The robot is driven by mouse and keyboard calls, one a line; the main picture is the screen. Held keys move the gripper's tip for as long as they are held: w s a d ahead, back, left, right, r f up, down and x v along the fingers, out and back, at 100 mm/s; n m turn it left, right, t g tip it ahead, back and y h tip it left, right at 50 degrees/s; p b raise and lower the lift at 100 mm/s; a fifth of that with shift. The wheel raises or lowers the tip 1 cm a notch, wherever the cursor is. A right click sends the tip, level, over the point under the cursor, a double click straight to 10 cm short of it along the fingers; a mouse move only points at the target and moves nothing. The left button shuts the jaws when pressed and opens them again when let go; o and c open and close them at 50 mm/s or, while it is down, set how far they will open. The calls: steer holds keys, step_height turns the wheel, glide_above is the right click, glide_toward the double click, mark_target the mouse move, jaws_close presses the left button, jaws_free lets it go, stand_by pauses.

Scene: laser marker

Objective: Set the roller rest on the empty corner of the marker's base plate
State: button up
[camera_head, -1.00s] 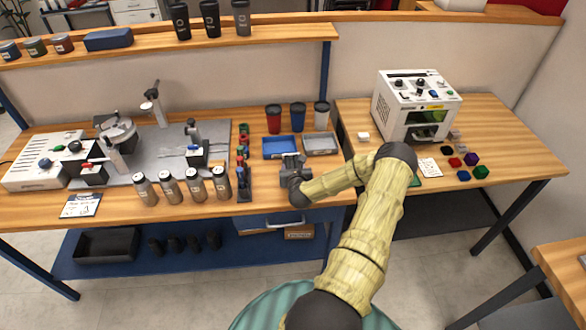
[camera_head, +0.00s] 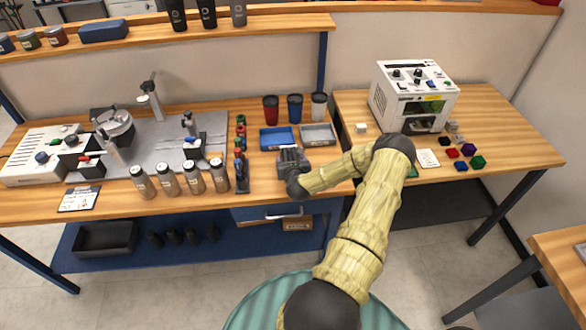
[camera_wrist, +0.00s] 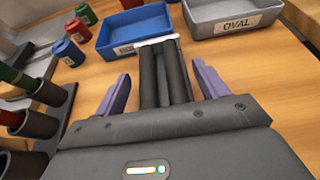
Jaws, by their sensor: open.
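The wrist view shows what looks like the roller rest (camera_wrist: 163,75), a dark piece with parallel rollers and a pale far edge, on the wooden bench. My gripper (camera_wrist: 163,88) is open, with one purple finger on each side of it and visible gaps between. In the head view my gripper (camera_head: 291,158) is low over the bench in front of two trays and mostly hides the piece. The marker's grey base plate (camera_head: 158,152) lies on the left. Fixtures stand on several parts of it; its back right corner looks bare.
A blue tray (camera_head: 277,138) and a grey tray (camera_head: 317,134) labelled OVAL lie just beyond my gripper. A rack of coloured-handled tools (camera_head: 241,170) stands close on its left. Metal tumblers (camera_head: 193,177) line the plate's front edge. A white machine (camera_head: 413,97) stands at right.

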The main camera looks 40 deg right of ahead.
steer(key=b+v, duration=0.1)
steer(key=v, duration=1)
steer(key=shift+s+a+r, duration=0.1)
steer(key=shift+s+a, duration=0.05)
steer(key=shift+s, duration=0.1)
steer(key=shift+w+a+n, duration=0.2)
steer(key=shift+a+n, duration=0.15)
steer(key=shift+n, duration=0.15)
steer(key=w+a+r+n+g+y, duration=0.15)
steer(key=a+n+y, duration=0.25)
steer(key=a+n, duration=0.5)
steer(key=a+r+n+g+y, duration=0.1)
steer(key=a+n+g+y, duration=0.15)
steer(key=a+n, duration=0.7)
steer(key=s+a+r+n+g, duration=0.2)
steer(key=s+a+r+n, duration=0.2)
steer(key=s+r+n, duration=0.3)
steer(key=s+a+r+n+g, duration=0.3)
steer(key=s+a+r+n, duration=0.2)
steer(key=n, duration=1.1)
steer(key=s+v, duration=0.1)
steer(key=v, duration=0.3)
